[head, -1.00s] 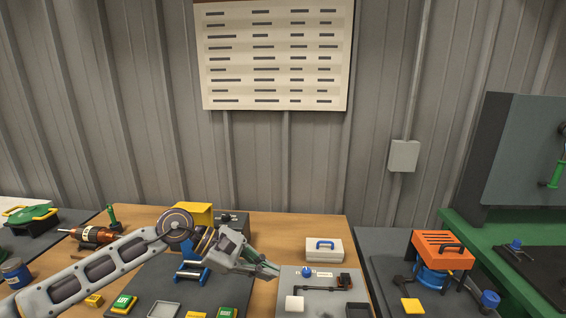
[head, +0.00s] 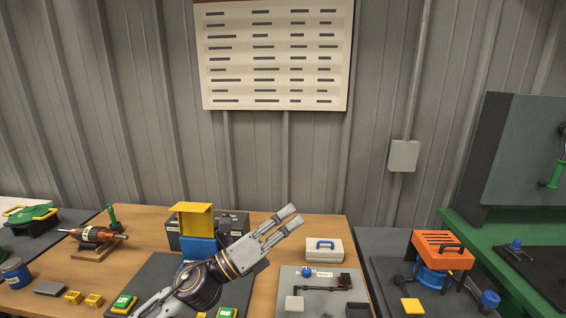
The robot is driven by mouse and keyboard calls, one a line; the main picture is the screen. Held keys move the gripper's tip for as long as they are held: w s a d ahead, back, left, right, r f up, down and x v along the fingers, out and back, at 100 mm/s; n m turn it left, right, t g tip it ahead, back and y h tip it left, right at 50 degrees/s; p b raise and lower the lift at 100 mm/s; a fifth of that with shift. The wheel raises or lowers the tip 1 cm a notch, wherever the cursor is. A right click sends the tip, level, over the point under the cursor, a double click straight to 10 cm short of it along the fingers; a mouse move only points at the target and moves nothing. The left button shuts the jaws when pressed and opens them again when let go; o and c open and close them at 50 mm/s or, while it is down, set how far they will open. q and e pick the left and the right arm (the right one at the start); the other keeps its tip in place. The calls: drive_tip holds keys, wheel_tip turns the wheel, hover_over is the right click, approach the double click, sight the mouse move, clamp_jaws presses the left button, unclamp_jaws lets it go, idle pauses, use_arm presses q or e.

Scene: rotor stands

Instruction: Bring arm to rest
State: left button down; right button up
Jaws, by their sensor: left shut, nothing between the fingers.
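My left arm comes in from the bottom, left of the middle, over the dark mat on the wooden bench (head: 145,222). My left gripper (head: 292,216) points up and to the right, raised in front of the back of the bench. Its fingers are shut with nothing held. The white case with a blue handle (head: 324,250) stands just right of it, apart in the picture. My right gripper is not in view.
A copper rotor (head: 93,235) lies on a wooden stand at the left. A yellow and blue box (head: 196,218) stands behind my arm. A grey board (head: 318,287) with small fittings lies at front right. An orange-topped device (head: 441,250) stands farther right.

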use_arm(q)
drive_tip(key=w+a+f+n+t+y, duration=0.1)
drive_tip(key=a+f+n+t+y, duration=0.1)
drive_tip(key=a+f+n+y, duration=0.95)
drive_tip(key=w+a+f+n+t+y, duration=0.2)
drive_tip(key=a+f+n+y, duration=0.45)
drive_tip(key=n, duration=1.05)
drive_tip(key=s+a+f+n+g, duration=0.2)
drive_tip(key=s+f+n+g, duration=0.15)
drive_tip(key=s+f, duration=0.4)
drive_tip(key=s+a+f+n+g+y, duration=0.1)
drive_tip(key=s+a+f+n+g, duration=0.2)
drive_tip(key=s+f, duration=0.4)
drive_tip(key=s+a+f+n+g, duration=0.1)
drive_tip(key=s+f+n+g, duration=0.2)
drive_tip(key=s+f+g, duration=0.4)
drive_tip(key=s+f, duration=0.2)
drive_tip(key=f, duration=1.4)
drive_tip(key=s+f, duration=0.2)
drive_tip(key=f, duration=1.4)
drive_tip(key=s+a+f, duration=0.2)
drive_tip(key=s+f, duration=0.8)
drive_tip(key=s, duration=0.1)
drive_tip(key=s+a+f, duration=0.3)
drive_tip(key=s+f, duration=0.7)
drive_tip(key=s, duration=0.1)
drive_tip(key=shift+f+m+g+y, duration=0.15)
drive_tip(key=shift+m+g+y, duration=0.2)
drive_tip(key=shift+m+y, duration=0.05)
